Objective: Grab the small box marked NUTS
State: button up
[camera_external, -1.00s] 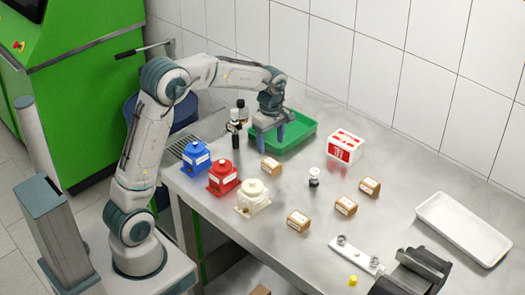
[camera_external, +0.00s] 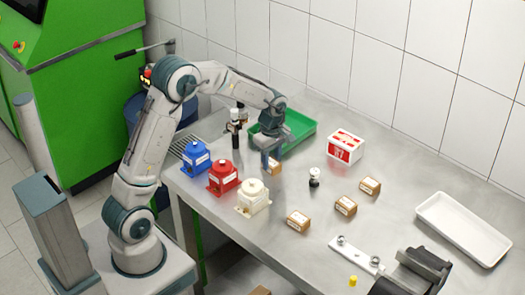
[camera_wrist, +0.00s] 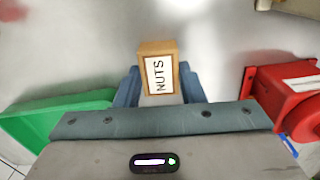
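The small brown box marked NUTS (camera_wrist: 158,72) has a white label and stands upright on the table in the wrist view. In the external view the box (camera_external: 275,168) is partly hidden by my gripper. My gripper (camera_external: 267,160) points down, just above or around the box. In the wrist view its blue fingers (camera_wrist: 160,88) are spread, one at each side of the box. Narrow gaps seem to remain, so it looks open. How far down the fingers reach is hard to tell.
A green tray (camera_external: 302,124) lies behind my gripper. Blue (camera_external: 196,160), red (camera_external: 222,178) and white (camera_external: 252,198) pump-like parts stand to the left and front. Other small brown boxes (camera_external: 345,205), a red-white carton (camera_external: 345,147) and a white tray (camera_external: 462,230) are to the right.

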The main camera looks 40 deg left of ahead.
jog(key=c, duration=0.3)
jog(key=shift+r, duration=0.1)
